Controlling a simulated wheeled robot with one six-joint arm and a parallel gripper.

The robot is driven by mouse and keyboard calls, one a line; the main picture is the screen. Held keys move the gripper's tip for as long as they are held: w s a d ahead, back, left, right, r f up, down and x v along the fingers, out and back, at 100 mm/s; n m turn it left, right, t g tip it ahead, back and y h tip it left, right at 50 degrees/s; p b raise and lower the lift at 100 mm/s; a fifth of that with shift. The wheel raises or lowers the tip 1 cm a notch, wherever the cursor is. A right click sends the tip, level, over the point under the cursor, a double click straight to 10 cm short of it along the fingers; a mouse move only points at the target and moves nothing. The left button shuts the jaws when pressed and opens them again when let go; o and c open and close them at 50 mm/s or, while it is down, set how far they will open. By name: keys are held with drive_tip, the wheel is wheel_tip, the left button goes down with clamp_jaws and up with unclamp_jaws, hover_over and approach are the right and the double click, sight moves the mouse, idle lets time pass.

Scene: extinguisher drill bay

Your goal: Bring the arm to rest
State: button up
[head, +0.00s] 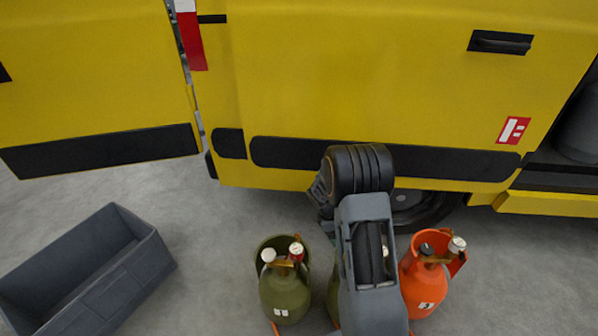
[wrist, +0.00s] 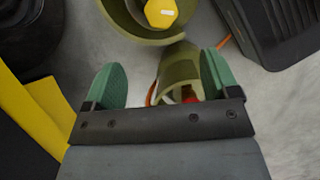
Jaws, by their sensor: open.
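My arm reaches forward in the middle of the head view, and its links hide most of what lies behind them. My gripper (wrist: 163,82) shows in the wrist view with two green fingers spread wide apart; it is open. An olive curved piece (wrist: 180,65) with a bit of red shows between the fingers, nearer the right one; I cannot tell whether it touches. Farther off is another olive round thing with a yellow cap (wrist: 161,12). In the head view the gripper's fingers cannot be made out.
An olive cylinder (head: 285,292) stands left of my arm, an orange one (head: 425,282) right. Another olive cylinder (head: 333,297) is mostly hidden behind the arm. A grey crate (head: 150,262) stands at left. A yellow vehicle (head: 350,80) fills the back. Grey floor is clear between crate and cylinders.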

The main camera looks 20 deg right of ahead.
drive_tip(key=s+a+r+m+t+y+p, duration=0.1)
drive_tip(key=s+a+r+m+p, duration=0.3)
drive_tip(key=r, duration=0.9)
drive_tip(key=s+a+r+m+t+y+p, duration=0.1)
drive_tip(key=s+a+r+m+t+p, duration=0.2)
drive_tip(key=r, duration=1.1)
drive_tip(key=s+a+r+m+t+y+p, duration=0.1)
drive_tip(key=s+a+r+m+p, duration=0.3)
drive_tip(key=s+a+r+p, duration=0.4)
wheel_tip(320, 180, up, 6)
drive_tip(key=a+y+p, duration=0.1)
drive_tip(key=p, duration=0.2)
drive_tip(key=shift+s+r+m+t+p, duration=0.2)
drive_tip(key=shift+s+m+t+p, duration=0.1)
drive_tip(key=shift+t+p, duration=0.1)
